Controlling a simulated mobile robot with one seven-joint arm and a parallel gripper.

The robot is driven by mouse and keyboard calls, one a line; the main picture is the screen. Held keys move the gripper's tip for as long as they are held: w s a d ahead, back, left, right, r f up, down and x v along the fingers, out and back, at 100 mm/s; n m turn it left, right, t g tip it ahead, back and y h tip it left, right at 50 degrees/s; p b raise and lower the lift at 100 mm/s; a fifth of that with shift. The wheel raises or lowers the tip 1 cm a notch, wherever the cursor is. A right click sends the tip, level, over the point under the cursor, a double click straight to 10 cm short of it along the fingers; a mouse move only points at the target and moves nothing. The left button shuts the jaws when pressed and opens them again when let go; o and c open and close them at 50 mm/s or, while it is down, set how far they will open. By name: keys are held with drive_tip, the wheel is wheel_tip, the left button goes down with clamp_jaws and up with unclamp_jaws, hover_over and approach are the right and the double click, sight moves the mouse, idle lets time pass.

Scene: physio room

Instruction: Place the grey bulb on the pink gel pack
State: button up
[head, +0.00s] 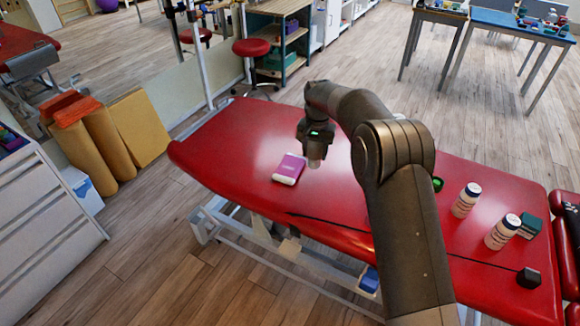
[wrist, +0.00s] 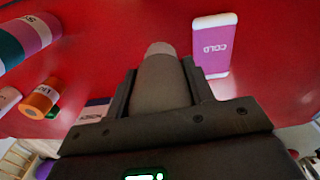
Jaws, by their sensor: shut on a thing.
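The grey bulb (head: 315,163) is in my gripper (head: 317,152), with its pale rounded end pointing down. In the wrist view the bulb (wrist: 162,83) sits between the two dark fingers, which are shut on it. The pink gel pack (head: 289,168) lies flat on the red treatment table, with white ends. It also shows in the wrist view (wrist: 213,45), marked COLD, beside the bulb and apart from it. In the head view my gripper is just right of the pack, above the table; the exact height is hard to tell.
The red table (head: 225,150) is clear around the pack. A red stool (head: 251,48) stands behind the table.

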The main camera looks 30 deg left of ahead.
drive_tip(key=shift+s+a+f, duration=0.25)
drive_tip(key=shift+a+f, duration=1.2)
drive_tip(key=shift+f, duration=0.1)
drive_tip(key=shift+s+a+f, duration=0.2)
drive_tip(key=shift+a+f, duration=1.25)
drive_tip(key=shift+f, duration=0.1)
drive_tip(key=shift+s+a+f, duration=0.25)
drive_tip(key=shift+a+f, duration=1.2)
drive_tip(key=shift+f, duration=0.1)
drive_tip(key=shift+f, duration=0.2)
drive_tip(key=o, duration=1.1)
wheel_tip(320, 180, up, 12)
drive_tip(key=shift+r, duration=0.2)
